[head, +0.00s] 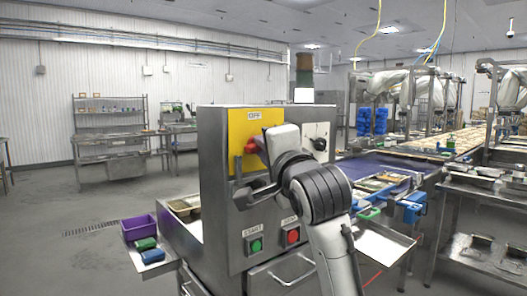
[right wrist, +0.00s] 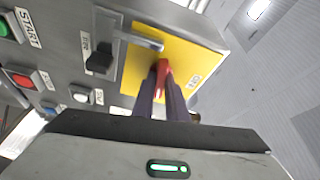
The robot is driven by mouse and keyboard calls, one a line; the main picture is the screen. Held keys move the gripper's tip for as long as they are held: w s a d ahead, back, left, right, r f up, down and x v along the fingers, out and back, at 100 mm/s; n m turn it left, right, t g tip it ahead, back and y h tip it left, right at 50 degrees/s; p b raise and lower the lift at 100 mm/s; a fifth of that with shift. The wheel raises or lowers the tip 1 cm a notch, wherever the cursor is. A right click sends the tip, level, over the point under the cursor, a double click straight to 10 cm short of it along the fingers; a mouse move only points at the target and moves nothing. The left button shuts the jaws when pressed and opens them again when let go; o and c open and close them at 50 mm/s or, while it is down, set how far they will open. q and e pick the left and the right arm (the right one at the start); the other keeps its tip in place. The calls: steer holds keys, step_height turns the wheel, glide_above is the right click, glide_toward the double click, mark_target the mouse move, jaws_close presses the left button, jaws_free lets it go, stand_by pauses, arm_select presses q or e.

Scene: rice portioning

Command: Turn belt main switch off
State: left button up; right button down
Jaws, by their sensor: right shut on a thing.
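The belt main switch is a red handle on a yellow plate (head: 242,125) on the steel control cabinet. The red handle (head: 255,144) shows just left of my right gripper in the head view. In the right wrist view the red handle (right wrist: 164,77) sits between the two dark fingers of my right gripper (right wrist: 162,88), on the yellow plate (right wrist: 135,75). The gripper is shut on it. My right arm and gripper (head: 275,155) hide part of the handle and plate in the head view. My left gripper is not in view.
A green START button (head: 255,245) and a red button (head: 292,236) sit low on the panel. A black selector knob (head: 319,143) is right of my gripper. A purple bin (head: 138,229) stands at the left. A conveyor with trays runs at the right. The floor at left is open.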

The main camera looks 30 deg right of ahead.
steer(key=shift+d+f+n+t+y+b, duration=0.2)
steer(key=shift+n+t+y, duration=0.7)
steer(key=shift+n, duration=2.05)
steer(key=shift+d+f+n+t+y+b, duration=0.1)
steer(key=shift+n+t+y+b, duration=0.55)
steer(key=shift+n, duration=2.35)
steer(key=shift+d+f+n+t+y+p, duration=0.1)
steer(key=shift+n+t+y, duration=0.65)
steer(key=shift+n+y, duration=1.5)
steer(key=shift+n+h, duration=0.5)
steer(key=shift+n, duration=0.4)
steer(key=c, duration=1.8)
jaws_free()
steer(key=shift+o, duration=0.2)
steer(key=shift+r, duration=0.1)
